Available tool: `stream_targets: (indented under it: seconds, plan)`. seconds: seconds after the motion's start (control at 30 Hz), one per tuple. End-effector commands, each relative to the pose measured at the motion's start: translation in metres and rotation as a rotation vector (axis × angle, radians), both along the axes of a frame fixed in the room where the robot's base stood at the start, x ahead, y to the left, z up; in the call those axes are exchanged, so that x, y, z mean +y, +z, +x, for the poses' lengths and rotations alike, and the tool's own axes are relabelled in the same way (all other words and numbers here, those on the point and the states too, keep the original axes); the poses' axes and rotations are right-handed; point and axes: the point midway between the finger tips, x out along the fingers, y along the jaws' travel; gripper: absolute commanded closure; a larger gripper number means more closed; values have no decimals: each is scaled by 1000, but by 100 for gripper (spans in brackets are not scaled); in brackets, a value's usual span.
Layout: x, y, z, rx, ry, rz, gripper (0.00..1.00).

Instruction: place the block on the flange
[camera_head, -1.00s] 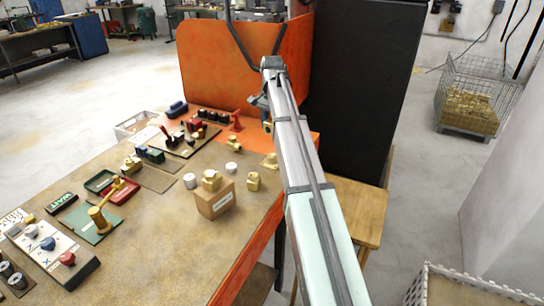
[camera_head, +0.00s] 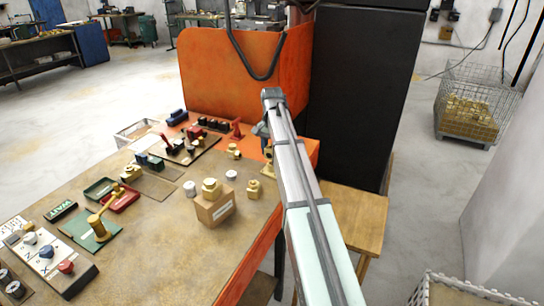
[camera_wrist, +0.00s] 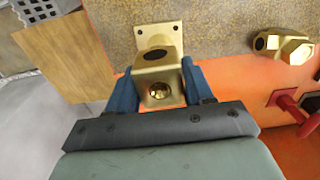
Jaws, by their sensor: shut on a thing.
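My gripper (camera_wrist: 160,85) has its blue fingers closed on both sides of a brass block (camera_wrist: 153,72) with a dark round hole in its top and another hole in its near face. The flange (camera_wrist: 178,32), a square brass plate with small corner holes, lies on the bench directly beyond and beneath the block. The block overlaps the flange's near part. I cannot tell whether they touch. In the head view my gripper (camera_head: 264,132) is at the bench's right side, partly hidden by my arm, and the flange (camera_head: 268,171) shows just below it.
A brass fitting (camera_wrist: 285,45) and a red clamp (camera_wrist: 290,103) are to the right in the wrist view. In the head view, a cardboard box (camera_head: 215,208) with a brass part on top and another brass part (camera_head: 253,188) stand nearby. An orange panel (camera_head: 225,75) rises behind.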

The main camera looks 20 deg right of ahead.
Motion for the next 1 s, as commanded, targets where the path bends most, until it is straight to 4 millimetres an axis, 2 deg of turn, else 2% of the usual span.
stream_targets:
  seconds: [0.2,0.63,0.67,0.9,1.0]
  plan:
    - [0,-25,-1,0,0,0,100]
    - [0,-29,0,0,0,0,100]
    - [0,-30,0,1,0,-1,47]
    - [0,-30,0,0,0,0,24]
    - [0,-29,0,0,0,0,23]
